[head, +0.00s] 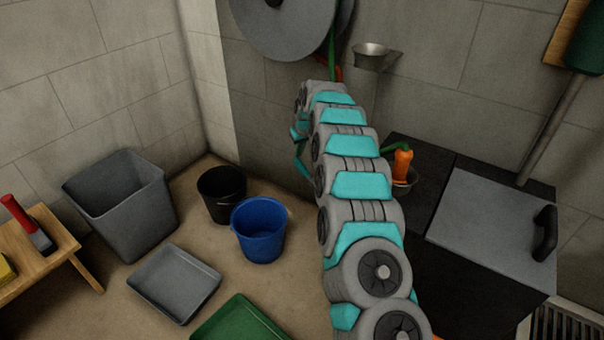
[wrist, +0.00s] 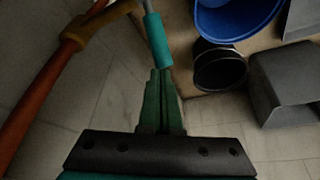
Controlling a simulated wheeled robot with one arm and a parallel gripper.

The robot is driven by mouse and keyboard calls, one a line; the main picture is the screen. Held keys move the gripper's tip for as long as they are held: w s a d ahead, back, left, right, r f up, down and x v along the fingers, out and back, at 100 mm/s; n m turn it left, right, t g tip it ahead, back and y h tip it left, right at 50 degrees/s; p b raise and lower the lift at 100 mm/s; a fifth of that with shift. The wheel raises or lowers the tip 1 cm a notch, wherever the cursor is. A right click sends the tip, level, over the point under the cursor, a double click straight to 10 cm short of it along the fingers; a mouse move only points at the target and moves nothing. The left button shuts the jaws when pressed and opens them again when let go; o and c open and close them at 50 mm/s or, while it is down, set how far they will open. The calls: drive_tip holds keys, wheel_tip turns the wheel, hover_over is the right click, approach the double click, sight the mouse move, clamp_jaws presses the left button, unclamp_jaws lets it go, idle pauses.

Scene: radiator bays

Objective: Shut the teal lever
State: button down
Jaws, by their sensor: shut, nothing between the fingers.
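In the wrist view, the teal lever (wrist: 158,42) is a metal rod with a thick teal grip, near a brass-coloured fitting (wrist: 98,20) on an orange-red pipe (wrist: 35,105). The grip's free end points down the picture toward my gripper (wrist: 160,72). My dark green fingers are together and empty, with their tips right at the grip's end. I cannot tell whether they touch it. The lever's joint is cut off at the top edge. In the head view, my arm hides most of this area and I cannot make out the lever surely.
A black bucket (head: 212,207), blue bucket (head: 260,245) and grey bin (head: 120,220) stand on the floor left of my arm. A grey disc (head: 270,35) and metal funnel (head: 370,57) are on the wall. A black counter (head: 470,275) is at right.

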drive_tip(key=shift+f, duration=0.15)
drive_tip(key=shift+f+b, duration=0.95)
drive_tip(key=shift+f, duration=4.2)
wheel_tip(320, 180, up, 10)
drive_tip(key=r+p, duration=0.1)
drive_tip(key=p, duration=0.1)
hover_over(301, 166)
drive_tip(key=shift+w+a+f, duration=0.25)
drive_tip(key=shift+w+a, duration=0.1)
drive_tip(key=shift+w, duration=0.1)
drive_tip(key=shift+r, duration=0.1)
